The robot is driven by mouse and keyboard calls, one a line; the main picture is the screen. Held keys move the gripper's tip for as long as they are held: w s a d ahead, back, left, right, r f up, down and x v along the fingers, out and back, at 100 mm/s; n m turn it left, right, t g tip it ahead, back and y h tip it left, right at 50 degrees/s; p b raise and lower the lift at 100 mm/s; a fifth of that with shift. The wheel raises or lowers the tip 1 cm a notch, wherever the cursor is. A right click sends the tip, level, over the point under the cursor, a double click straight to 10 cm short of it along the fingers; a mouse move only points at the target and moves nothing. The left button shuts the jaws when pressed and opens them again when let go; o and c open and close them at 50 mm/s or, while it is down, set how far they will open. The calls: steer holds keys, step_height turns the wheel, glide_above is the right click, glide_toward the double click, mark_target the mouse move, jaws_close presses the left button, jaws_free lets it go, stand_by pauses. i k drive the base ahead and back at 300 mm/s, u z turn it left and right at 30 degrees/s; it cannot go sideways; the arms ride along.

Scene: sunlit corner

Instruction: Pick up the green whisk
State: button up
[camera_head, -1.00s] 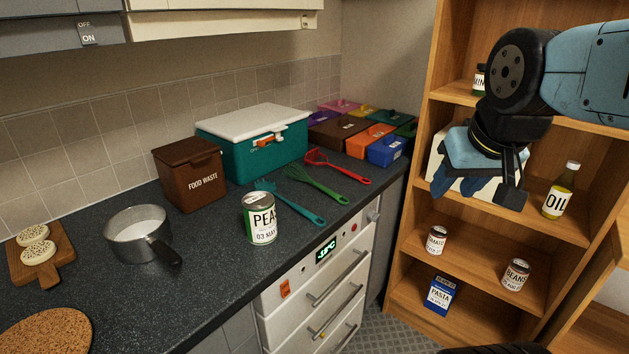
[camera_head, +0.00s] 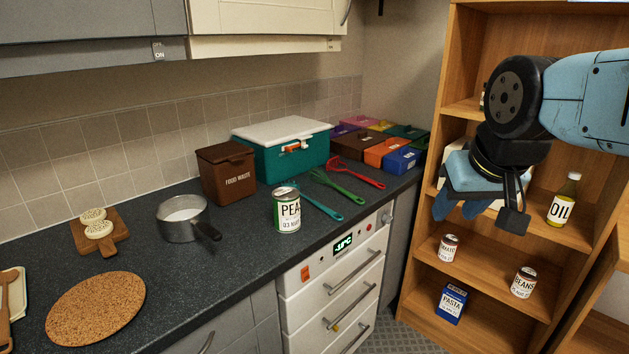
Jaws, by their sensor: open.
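The green whisk (camera_head: 338,188) lies flat on the dark worktop, its head toward the teal box and its handle toward the front edge. It lies between a teal utensil (camera_head: 320,205) on its left and a red utensil (camera_head: 358,175) on its right. My gripper (camera_head: 484,212) hangs at the right of the picture, in front of the wooden shelf, well to the right of the whisk and apart from it. It is open, with nothing seen between its fingers.
A can of peas (camera_head: 287,212) stands beside the teal utensil. A teal box with a white lid (camera_head: 282,150) and several coloured boxes (camera_head: 383,152) stand behind. A saucepan (camera_head: 182,219), a brown food waste bin (camera_head: 226,175) and a cork mat (camera_head: 96,307) are to the left.

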mark_target(343, 191)
steer(key=u, duration=0.05)
steer(key=i, duration=0.9)
steer(key=z, duration=0.1)
